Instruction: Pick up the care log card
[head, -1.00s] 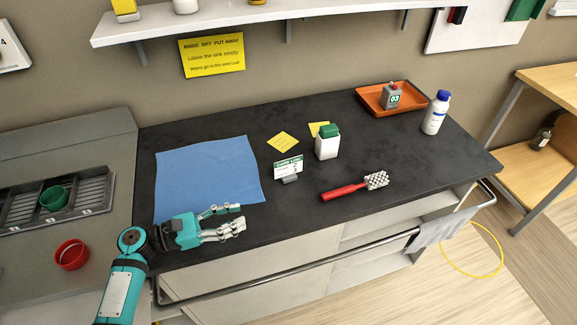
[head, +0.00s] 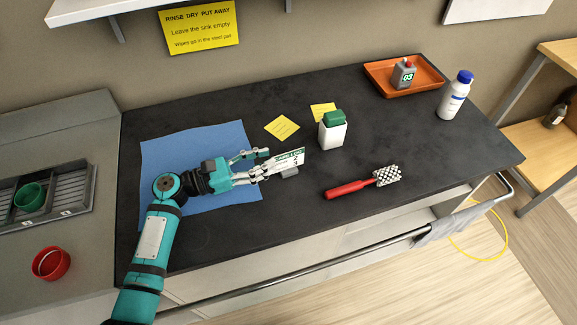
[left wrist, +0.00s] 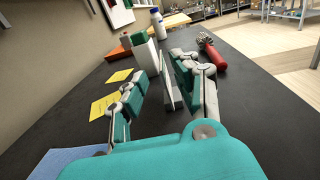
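The care log card (head: 290,159), white with a green header, stands in a small grey holder (head: 289,172) on the dark counter. My left gripper (head: 267,162) is at the card's left edge, its fingers reaching to either side of it. In the left wrist view the card (left wrist: 168,90) shows nearly edge-on between the open fingers (left wrist: 160,77). It is close to the right-hand finger; whether they touch I cannot tell. A gap shows on the left-hand side. My right gripper is not in view.
A white box with a green top (head: 332,131) stands just behind the card. A red-handled brush (head: 350,188) lies to the right. Yellow notes (head: 282,127) lie behind, and a blue mat (head: 158,150) is under my left arm. An orange tray (head: 378,75) and white bottle (head: 453,97) stand farther right.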

